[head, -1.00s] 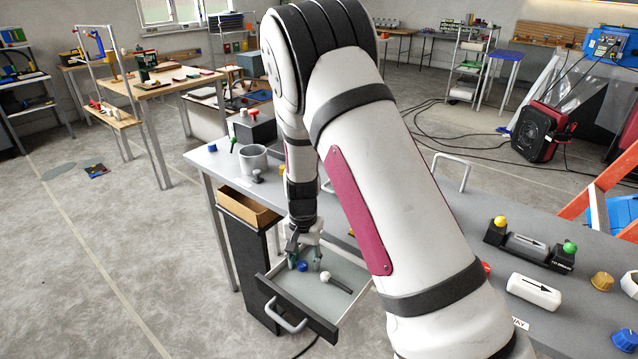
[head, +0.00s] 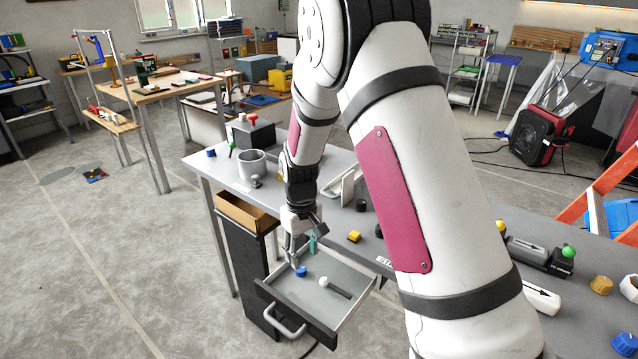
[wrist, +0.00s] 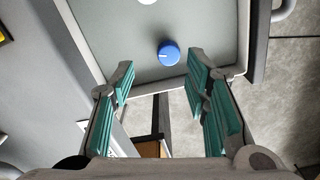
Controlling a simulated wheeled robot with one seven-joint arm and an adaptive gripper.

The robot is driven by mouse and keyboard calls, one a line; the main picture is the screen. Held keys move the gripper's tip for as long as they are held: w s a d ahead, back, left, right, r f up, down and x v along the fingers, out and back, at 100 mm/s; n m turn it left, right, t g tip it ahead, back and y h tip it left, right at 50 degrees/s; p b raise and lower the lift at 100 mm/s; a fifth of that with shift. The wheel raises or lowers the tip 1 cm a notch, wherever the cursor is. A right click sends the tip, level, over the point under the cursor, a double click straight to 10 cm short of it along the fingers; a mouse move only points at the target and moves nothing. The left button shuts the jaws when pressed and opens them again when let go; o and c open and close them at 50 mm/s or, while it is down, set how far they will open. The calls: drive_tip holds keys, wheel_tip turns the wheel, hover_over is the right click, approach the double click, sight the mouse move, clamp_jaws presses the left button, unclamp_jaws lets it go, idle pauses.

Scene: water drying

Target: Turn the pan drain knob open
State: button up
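A blue round knob (head: 301,271) with a white pointer line sits on the floor of the grey pulled-out pan (head: 272,282). In the wrist view the blue knob (wrist: 168,54) lies just beyond my fingertips, with its white line near the left side. My gripper (head: 303,252) is above the pan's back-left part, close to the knob. In the wrist view my gripper (wrist: 160,76) is open, with teal pads apart and nothing between them. No contact with the knob shows.
The pan's front has a grey handle (head: 287,322). A cardboard box (head: 246,212) stands left of my wrist. A grey cup (head: 251,163) stands on the bench behind.

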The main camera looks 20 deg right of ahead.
drive_tip(key=s+r+t+p, duration=0.1)
drive_tip(key=s+r, duration=0.4)
drive_tip(key=r, duration=0.7)
drive_tip(key=s+r+m+p, duration=0.1)
drive_tip(key=s+r+p, duration=0.2)
drive_tip(key=r, duration=1)
drive_tip(key=shift+s+t, duration=0.4)
drive_tip(key=shift+s, duration=0.75)
drive_tip(key=shift+o, duration=0.2)
drive_tip(key=n+g+b, duration=0.2)
drive_tip(key=n+b, duration=0.7)
drive_tip(key=b, duration=0.8)
approach(302, 269)
wheel_tip(302, 269, down, 10)
drive_tip(key=b, duration=0.4)
drive_tip(key=shift+r, duration=0.2)
clamp_jaws()
